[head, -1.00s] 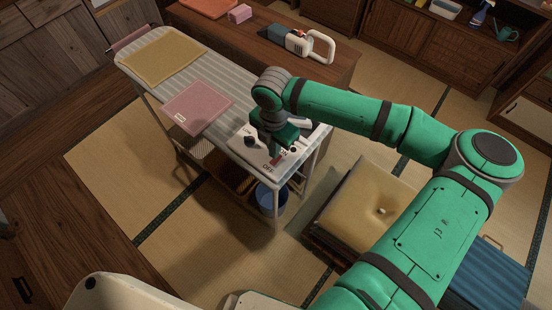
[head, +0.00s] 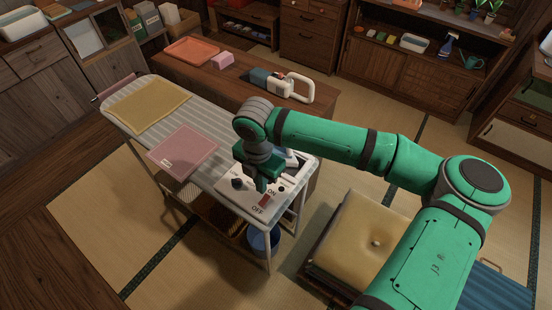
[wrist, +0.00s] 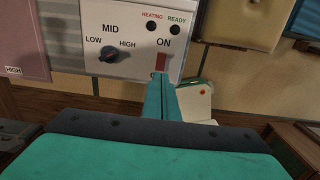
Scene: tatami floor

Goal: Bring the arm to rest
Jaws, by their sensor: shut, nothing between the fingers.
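My gripper (head: 262,188) is shut and empty, pointing down above the white control panel (head: 232,196) at the near end of the striped ironing-board-like table (head: 205,172). In the wrist view the fingertips (wrist: 162,78) are together just in front of the red ON/OFF switch (wrist: 163,62) and hide its OFF side. I cannot tell whether they touch it. The panel also carries a dark knob (wrist: 110,54) marked LOW, MID and HIGH, and two dark lamps (wrist: 163,28) labelled HEATING and READY. My green arm reaches in from the right.
A pink cloth (head: 183,150) and a yellow cloth (head: 150,106) lie on the striped table. A blue bucket (head: 262,240) is below its near end. A yellow cushion (head: 360,232) lies right of it. A wooden bench (head: 215,92) holds a white-handled appliance (head: 292,86). Tatami shows between them.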

